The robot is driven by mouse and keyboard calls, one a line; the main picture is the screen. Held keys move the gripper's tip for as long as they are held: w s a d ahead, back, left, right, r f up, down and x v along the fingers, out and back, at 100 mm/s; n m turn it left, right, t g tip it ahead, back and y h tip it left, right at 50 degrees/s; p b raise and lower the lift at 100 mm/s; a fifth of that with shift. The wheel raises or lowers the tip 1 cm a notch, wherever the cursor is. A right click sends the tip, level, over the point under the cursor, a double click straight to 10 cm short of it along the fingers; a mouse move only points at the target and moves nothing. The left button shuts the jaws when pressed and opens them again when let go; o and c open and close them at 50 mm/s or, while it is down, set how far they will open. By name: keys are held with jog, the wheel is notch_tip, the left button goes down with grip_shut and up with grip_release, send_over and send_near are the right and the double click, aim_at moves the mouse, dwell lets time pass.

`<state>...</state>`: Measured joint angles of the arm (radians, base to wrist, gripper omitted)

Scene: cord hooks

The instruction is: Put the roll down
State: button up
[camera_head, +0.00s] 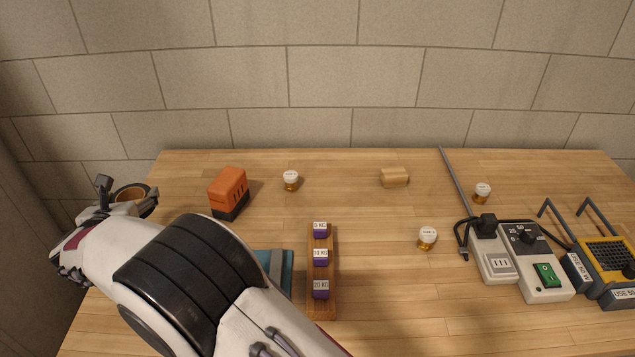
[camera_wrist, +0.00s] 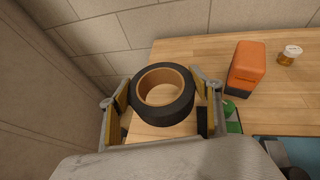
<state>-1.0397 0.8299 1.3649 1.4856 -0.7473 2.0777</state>
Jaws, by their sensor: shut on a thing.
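The roll (camera_wrist: 147,110) is a black ring of tape with a tan inner core. In the wrist view my gripper (camera_wrist: 163,100) is shut on it, with one finger at its left side and one at its right. In the head view my gripper (camera_head: 128,200) is at the far left, by the table's left edge. The roll (camera_head: 130,194) shows there only in part, behind the fingers. I cannot tell whether the roll touches the table.
An orange and black block (camera_head: 228,190) stands right of my gripper. Small jars (camera_head: 291,180) and a wooden rack (camera_head: 321,272) with purple weights stand on the table (camera_head: 365,215). Grey devices (camera_head: 495,255) and a yellow holder (camera_head: 606,262) are at right. A wall is behind.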

jog(key=shift+w+d+r, duration=0.1)
jog(key=shift+w+r, duration=0.05)
jog(key=shift+r, duration=0.4)
jog(key=shift+w+d+r, duration=0.1)
jog(key=shift+r, duration=0.45)
jog(key=w+d+m+h, duration=0.35)
jog(key=w+d, duration=0.55)
jog(key=d, duration=0.3)
jog(key=w+d+m+h, duration=0.35)
jog(key=w+d, duration=0.55)
jog(key=d, duration=0.3)
jog(key=w+d+m+g+h, duration=0.3)
jog(key=d, duration=0.9)
jog(key=w+d+m+g+h, duration=0.2)
jog(key=w+d+m+h, duration=0.15)
jog(key=d, duration=0.95)
jog(key=shift+n, duration=0.25)
jog(key=f, duration=0.2)
jog(key=s+f, duration=0.1)
jog(key=f, duration=0.2)
jog(key=shift+f, duration=0.15)
jog(key=shift+f, duration=3.1)
